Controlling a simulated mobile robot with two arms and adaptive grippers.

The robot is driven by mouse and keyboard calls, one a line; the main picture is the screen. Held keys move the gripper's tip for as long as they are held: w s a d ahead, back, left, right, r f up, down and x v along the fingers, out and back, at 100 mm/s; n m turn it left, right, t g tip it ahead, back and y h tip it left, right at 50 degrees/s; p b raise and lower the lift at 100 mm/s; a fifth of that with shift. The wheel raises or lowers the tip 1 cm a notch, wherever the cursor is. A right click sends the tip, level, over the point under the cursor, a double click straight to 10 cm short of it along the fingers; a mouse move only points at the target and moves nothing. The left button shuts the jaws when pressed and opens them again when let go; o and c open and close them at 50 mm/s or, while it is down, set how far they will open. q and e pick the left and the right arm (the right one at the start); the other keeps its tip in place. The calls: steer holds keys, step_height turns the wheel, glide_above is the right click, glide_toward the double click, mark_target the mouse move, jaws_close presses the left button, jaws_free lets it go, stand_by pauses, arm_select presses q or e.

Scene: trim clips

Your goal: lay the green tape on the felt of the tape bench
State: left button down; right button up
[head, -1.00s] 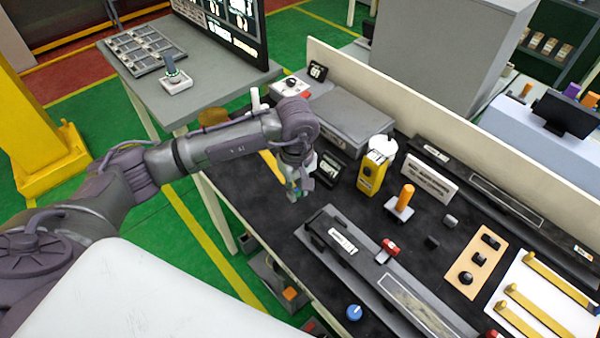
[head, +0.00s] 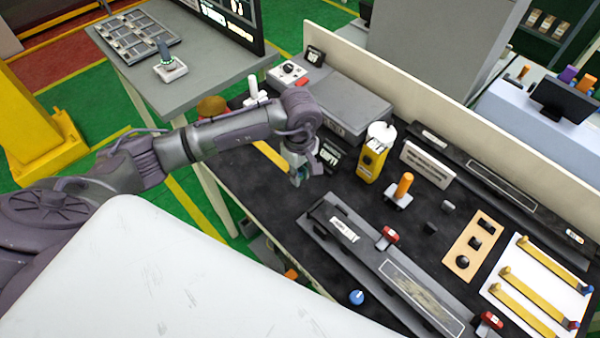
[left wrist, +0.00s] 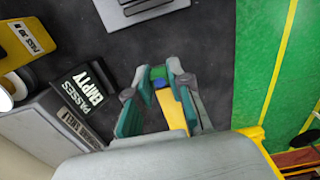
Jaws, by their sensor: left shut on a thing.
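My left gripper (head: 297,180) is over the dark top of the bench (head: 238,185), left of the long grey fixture. In the left wrist view its teal fingers (left wrist: 158,84) are closed around a small piece. I take it for the green tape (left wrist: 158,72): a green part shows at the fingertips, with a blue bit below. A yellow strip (left wrist: 172,110) runs back between the fingers towards the wrist. Fingers and wrist hide the rest, and I cannot tell whether it touches the bench. Which surface is the felt is not clear. My right gripper is not in view.
A yellow dispenser (head: 371,162), an orange-handled tool (head: 403,186) and the grey fixture (head: 330,210) with red knobs stand to the right. A grey case (head: 345,105) lies behind. A white panel (head: 520,310) holds yellow bars.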

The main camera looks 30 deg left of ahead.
arm_select(q)
steer(key=b, duration=0.5)
glide_above(300, 197)
step_height(300, 197, down, 6)
steer(key=shift+r, duration=0.25)
steer(key=shift+f+b, duration=0.7)
steer(key=shift+f, duration=0.1)
steer(key=shift+f+b, duration=0.55)
steer(key=c, duration=1)
jaws_free()
steer(key=shift+r, duration=0.15)
step_height(300, 197, up, 12)
steer(key=shift+f, duration=0.1)
